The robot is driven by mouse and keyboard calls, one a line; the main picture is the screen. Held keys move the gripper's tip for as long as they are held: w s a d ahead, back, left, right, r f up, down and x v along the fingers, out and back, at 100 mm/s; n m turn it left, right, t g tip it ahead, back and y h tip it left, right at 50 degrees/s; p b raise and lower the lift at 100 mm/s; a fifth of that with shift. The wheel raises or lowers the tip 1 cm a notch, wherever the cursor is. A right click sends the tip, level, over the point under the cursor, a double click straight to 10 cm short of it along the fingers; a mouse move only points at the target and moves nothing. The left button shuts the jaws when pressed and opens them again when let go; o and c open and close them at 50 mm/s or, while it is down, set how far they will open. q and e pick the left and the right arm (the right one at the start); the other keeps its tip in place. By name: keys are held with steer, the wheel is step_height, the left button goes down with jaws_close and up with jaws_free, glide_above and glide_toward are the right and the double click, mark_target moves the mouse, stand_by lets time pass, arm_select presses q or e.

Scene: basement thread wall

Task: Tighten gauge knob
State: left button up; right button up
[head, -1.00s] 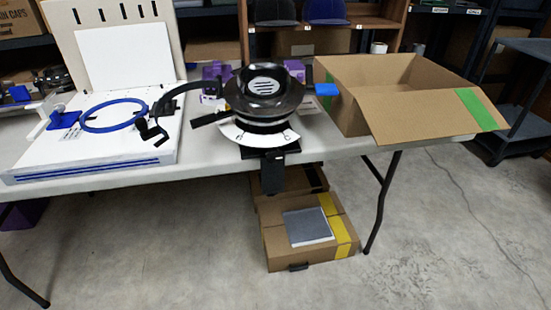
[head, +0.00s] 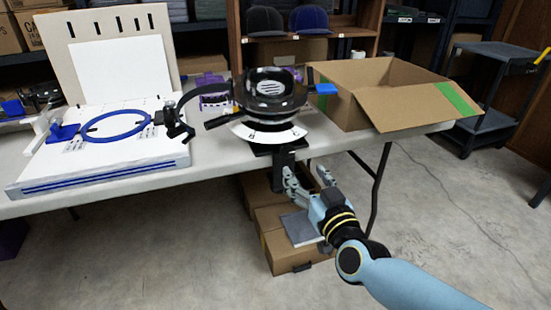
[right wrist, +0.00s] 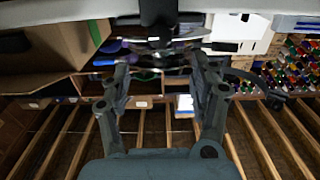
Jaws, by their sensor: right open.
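A black cap-shaped device (head: 268,90) stands at the table's front edge. A white curved gauge plate (head: 266,135) with dark marks lies below its drum. A black bracket (head: 283,166) hangs under the gauge, past the table edge. I cannot clearly make out a separate gauge knob. My right gripper (head: 308,179) is open and points up just below and right of the bracket. One finger overlaps the bracket's lower end in the picture; contact cannot be told. In the right wrist view, its open fingers (right wrist: 160,75) have a dark part (right wrist: 158,14) above and between them. My left gripper is out of view.
The table (head: 215,165) carries a white board with a blue hoop (head: 115,123) at left and an open cardboard box (head: 365,107) at right. A blue-ended handle (head: 327,88) sticks out near the box. A cardboard box (head: 275,245) stands on the floor below.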

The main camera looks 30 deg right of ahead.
mark_target(288, 152)
steer(key=b+x, duration=0.1)
steer(key=x, duration=0.7)
steer(key=shift+w+f+b, duration=0.15)
steer(key=shift+w+b, duration=0.25)
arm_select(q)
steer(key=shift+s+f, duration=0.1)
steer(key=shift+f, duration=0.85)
arm_select(e)
steer(key=shift+w+d, duration=0.1)
steer(key=shift+w, duration=0.2)
steer(key=c, duration=1.2)
steer(key=shift+o, duration=0.2)
